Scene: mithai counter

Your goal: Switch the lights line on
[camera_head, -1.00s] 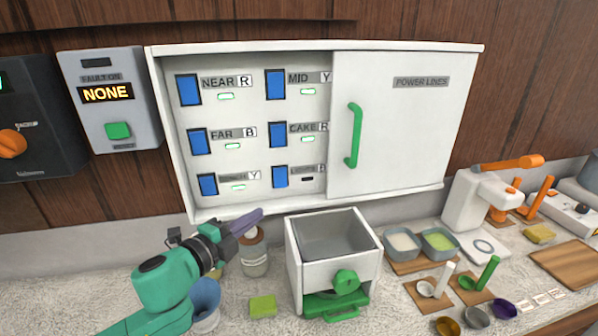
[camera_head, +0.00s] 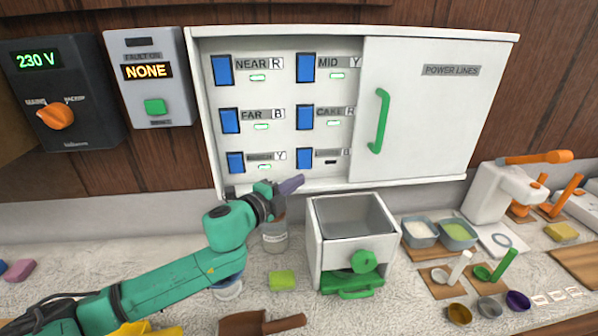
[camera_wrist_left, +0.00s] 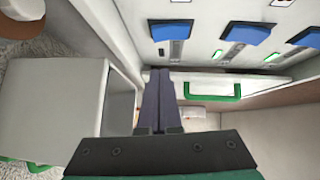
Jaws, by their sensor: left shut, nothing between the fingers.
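The open left part of the white power-lines cabinet (camera_head: 510,60) shows two columns of blue rocker switches with labels and small lamps. The labels in the bottom row are too blurred to read. The bottom-right switch (camera_head: 304,158) has a dark lamp (camera_head: 331,163). The other lamps are lit green. My left gripper (camera_head: 292,185) is shut and empty, just below the bottom-right switch at the cabinet's lower edge. Its dark fingers also show in the wrist view (camera_wrist_left: 158,100), with blue switches (camera_wrist_left: 249,33) beyond. My right gripper is out of view.
The sliding door with a green handle (camera_head: 379,121) covers the cabinet's right half. A fault box (camera_head: 150,100) reading NONE and a 230 V box (camera_head: 85,105) hang left. Below stand a white box with a green knob (camera_head: 335,248) and a jar (camera_head: 274,240).

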